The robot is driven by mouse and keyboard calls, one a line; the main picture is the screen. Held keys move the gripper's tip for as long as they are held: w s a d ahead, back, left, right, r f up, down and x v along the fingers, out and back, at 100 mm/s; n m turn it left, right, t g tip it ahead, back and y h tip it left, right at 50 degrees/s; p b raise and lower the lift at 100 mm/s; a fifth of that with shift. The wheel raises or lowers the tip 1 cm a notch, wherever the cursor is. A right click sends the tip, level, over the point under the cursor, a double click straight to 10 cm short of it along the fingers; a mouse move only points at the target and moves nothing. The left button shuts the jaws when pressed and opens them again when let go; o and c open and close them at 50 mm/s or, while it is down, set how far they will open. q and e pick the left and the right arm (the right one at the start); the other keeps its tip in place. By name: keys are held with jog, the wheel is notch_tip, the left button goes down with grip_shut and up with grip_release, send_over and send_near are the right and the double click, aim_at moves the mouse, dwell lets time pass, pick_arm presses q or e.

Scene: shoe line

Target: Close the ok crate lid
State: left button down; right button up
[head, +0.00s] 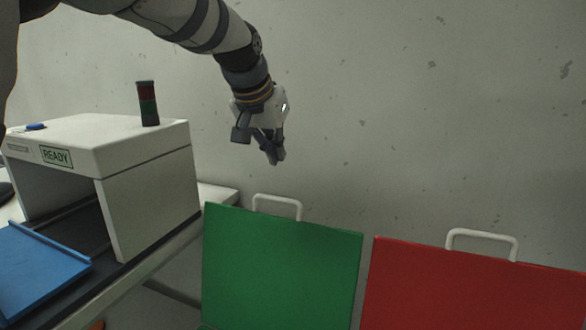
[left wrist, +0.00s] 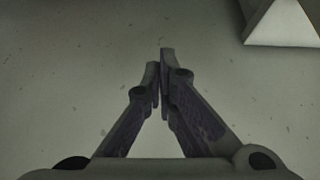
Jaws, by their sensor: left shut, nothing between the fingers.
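A green lid (head: 280,265) stands upright at the lower middle of the head view, with a white bar handle (head: 277,205) on its top edge. I cannot read any label on it, and its crate is not visible. My left gripper (head: 276,160) is above and a little behind the green lid's handle, apart from it, pointing down. Its fingers are shut and empty; they also show closed together in the left wrist view (left wrist: 160,80). My right gripper is not in view.
A red lid (head: 475,290) with a white handle (head: 481,240) stands to the right. A bare wall stands behind.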

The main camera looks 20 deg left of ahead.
pick_arm(q)
notch_tip(320, 180, down, 7)
jog(key=shift+f, duration=0.2)
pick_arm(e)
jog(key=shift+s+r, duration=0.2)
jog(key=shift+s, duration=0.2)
pick_arm(q)
jog(key=shift+w, duration=0.1)
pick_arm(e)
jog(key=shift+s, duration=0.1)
